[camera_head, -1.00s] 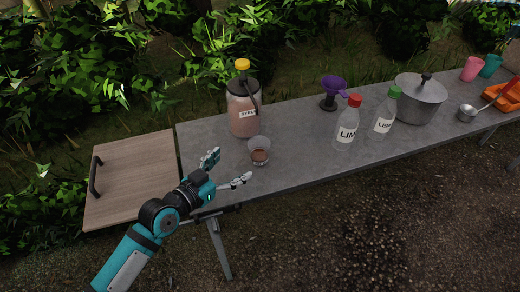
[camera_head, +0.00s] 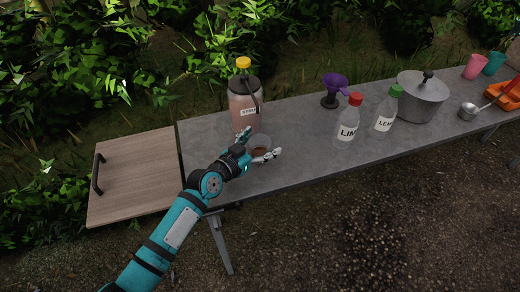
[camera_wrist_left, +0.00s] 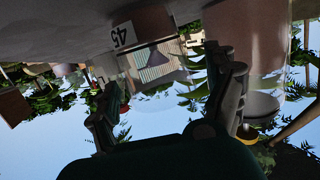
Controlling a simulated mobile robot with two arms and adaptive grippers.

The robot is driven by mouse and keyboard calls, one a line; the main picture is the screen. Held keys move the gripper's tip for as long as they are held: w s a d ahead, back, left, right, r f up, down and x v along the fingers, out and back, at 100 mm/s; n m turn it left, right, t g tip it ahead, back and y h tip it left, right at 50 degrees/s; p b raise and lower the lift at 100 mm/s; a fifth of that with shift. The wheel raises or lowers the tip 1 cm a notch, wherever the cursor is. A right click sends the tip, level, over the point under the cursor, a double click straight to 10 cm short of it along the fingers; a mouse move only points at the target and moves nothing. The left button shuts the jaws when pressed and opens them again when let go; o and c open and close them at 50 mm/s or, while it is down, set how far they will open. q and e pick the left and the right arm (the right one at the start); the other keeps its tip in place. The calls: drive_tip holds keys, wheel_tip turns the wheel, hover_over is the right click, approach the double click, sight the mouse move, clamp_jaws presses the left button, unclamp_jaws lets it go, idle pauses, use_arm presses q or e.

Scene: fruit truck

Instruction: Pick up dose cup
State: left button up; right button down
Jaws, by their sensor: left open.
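The dose cup (camera_head: 260,141) is a small clear cup with brown content, standing upright on the grey table in the head view. My left gripper (camera_head: 257,145) is open, with one finger at the cup's left side and the other at its front right. The near part of the cup is partly covered by the gripper. In the left wrist view, which is upside down, the cup with a "45" label (camera_wrist_left: 123,36) shows between the open fingers (camera_wrist_left: 168,98). I cannot tell whether the fingers touch it. My right gripper is not in view.
A syrup dispenser (camera_head: 242,105) with a yellow cap stands close behind the cup. A purple funnel (camera_head: 334,84), a LIME bottle (camera_head: 348,122), a LEMON bottle (camera_head: 385,112) and a lidded pot (camera_head: 419,98) stand farther right. The table's front right of the cup is clear.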

use_arm(q)
drive_tip(key=c, duration=1.2)
drive_tip(key=shift+c, duration=0.7)
drive_tip(key=shift+r, duration=0.2)
